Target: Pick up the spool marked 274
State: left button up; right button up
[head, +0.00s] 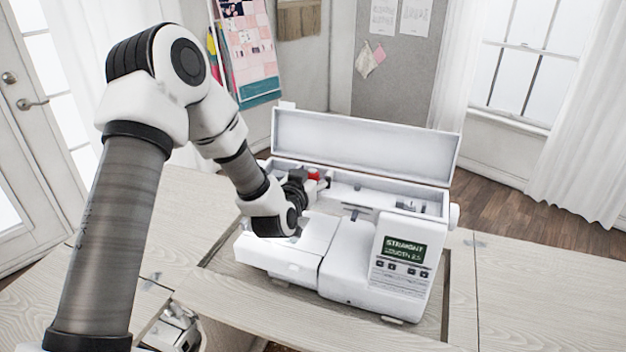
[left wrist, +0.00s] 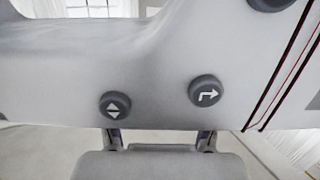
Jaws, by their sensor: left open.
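A small red thing (head: 314,176), perhaps thread on a spool, shows in the head view at the open top of the white sewing machine (head: 360,260). No 274 mark is readable in either view. My left gripper (head: 316,185) is open and right beside the red thing, partly hiding that area. In the left wrist view, my left gripper's two fingers (left wrist: 159,138) are apart with nothing visible held between them. A red thread line (left wrist: 285,75) runs down at the right. My right gripper is not in view.
The machine's long lid (head: 365,145) stands raised behind its top compartment. A display panel (head: 403,249) is on its right front. The machine sits in a cutout of the pale wooden table (head: 535,290). The table to the right is clear.

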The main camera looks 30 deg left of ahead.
pick_arm(q)
jog(key=shift+s, duration=0.1)
jog(key=c, duration=1)
jog(key=shift+o, duration=0.2)
